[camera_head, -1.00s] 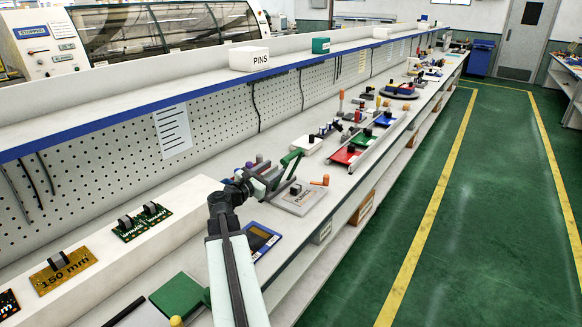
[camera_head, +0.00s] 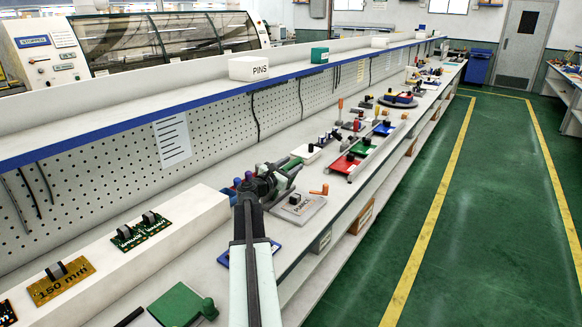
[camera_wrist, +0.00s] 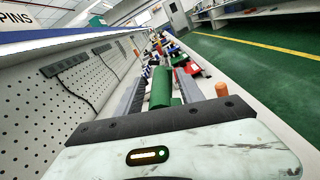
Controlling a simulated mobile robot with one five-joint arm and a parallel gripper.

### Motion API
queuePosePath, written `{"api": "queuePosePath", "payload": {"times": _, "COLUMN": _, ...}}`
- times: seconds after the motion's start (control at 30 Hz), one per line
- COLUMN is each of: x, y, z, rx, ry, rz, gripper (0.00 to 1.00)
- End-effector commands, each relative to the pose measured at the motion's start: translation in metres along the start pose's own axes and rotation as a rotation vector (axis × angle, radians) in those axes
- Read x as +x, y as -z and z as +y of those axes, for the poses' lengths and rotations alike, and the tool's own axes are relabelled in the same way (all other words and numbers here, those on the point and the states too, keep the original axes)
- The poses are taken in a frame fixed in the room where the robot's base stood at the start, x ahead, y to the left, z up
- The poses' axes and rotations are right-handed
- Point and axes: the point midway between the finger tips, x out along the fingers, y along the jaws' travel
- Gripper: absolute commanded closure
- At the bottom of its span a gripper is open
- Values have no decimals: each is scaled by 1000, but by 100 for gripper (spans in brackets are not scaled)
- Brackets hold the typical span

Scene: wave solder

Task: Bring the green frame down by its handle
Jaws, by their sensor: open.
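The green frame (camera_head: 287,169) stands raised on the bench, beside a grey plate (camera_head: 297,207) with lettering and a dark knob. My arm partly hides the frame in the head view. In the wrist view its green handle (camera_wrist: 161,88) lies ahead between my two grey fingers. My gripper (camera_head: 272,182) is open at the near side of the frame. In the wrist view my gripper (camera_wrist: 159,80) has a finger on each side of the handle, with a gap at least on the left. I cannot tell whether either finger touches it.
An orange-tipped lever (camera_head: 320,190) is right of the frame, and it shows in the wrist view (camera_wrist: 222,90). A red tray (camera_head: 345,163) and other coloured trays lie beyond. A green block (camera_head: 183,304) is near the front. The pegboard (camera_head: 210,130) bounds the left side; the aisle is free.

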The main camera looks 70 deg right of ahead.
Motion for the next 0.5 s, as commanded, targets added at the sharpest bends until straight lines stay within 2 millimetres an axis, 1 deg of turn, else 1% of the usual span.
{"api": "queuePosePath", "payload": {"times": 0.03, "x": 0, "y": 0, "z": 0, "rx": 0, "ry": 0, "rz": 0, "gripper": 55}}
{"api": "queuePosePath", "payload": {"times": 0.07, "x": 0, "y": 0, "z": 0, "rx": 0, "ry": 0, "rz": 0, "gripper": 58}}
{"api": "queuePosePath", "payload": {"times": 0.1, "x": 0, "y": 0, "z": 0, "rx": 0, "ry": 0, "rz": 0, "gripper": 69}}
{"api": "queuePosePath", "payload": {"times": 0.17, "x": 0, "y": 0, "z": 0, "rx": 0, "ry": 0, "rz": 0, "gripper": 86}}
{"api": "queuePosePath", "payload": {"times": 0.2, "x": 0, "y": 0, "z": 0, "rx": 0, "ry": -1, "rz": 0, "gripper": 97}}
{"api": "queuePosePath", "payload": {"times": 0.23, "x": 0, "y": 0, "z": 1, "rx": -1, "ry": -2, "rz": 0, "gripper": 100}}
{"api": "queuePosePath", "payload": {"times": 0.5, "x": 0, "y": 0, "z": 3, "rx": -2, "ry": -6, "rz": 0, "gripper": 100}}
